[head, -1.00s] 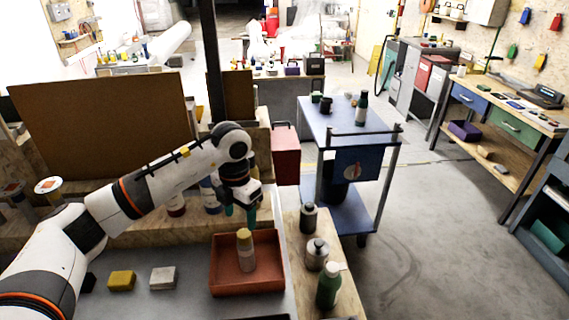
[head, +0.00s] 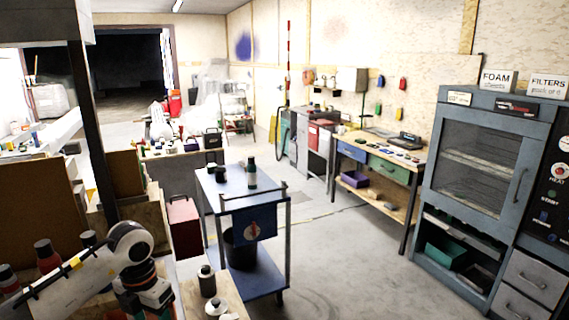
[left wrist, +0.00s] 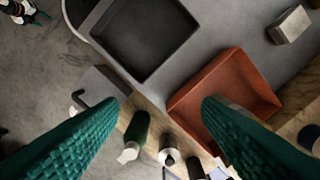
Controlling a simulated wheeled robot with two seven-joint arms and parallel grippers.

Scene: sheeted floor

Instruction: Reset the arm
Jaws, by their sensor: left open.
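My left gripper (left wrist: 160,105) is open in the left wrist view, its two green ribbed fingers wide apart with nothing seen between them. In the head view my left gripper (head: 148,292) is at the lower left, its fingers not clear. An orange tray (left wrist: 178,103) lies beyond the right-hand finger, which covers part of it. The part of its floor that shows is bare. A small gripper with teal fingers, seemingly my right one (left wrist: 32,14), shows at the top left corner of the left wrist view. Its opening is too small to judge.
A green bottle (left wrist: 137,128) and other bottles stand on a wooden strip beside the tray. A black tray (left wrist: 143,38) and a grey block (left wrist: 289,25) lie on the bench. A blue cart (head: 225,186) stands ahead. Floor is clear between it and the grey cabinet (head: 440,180).

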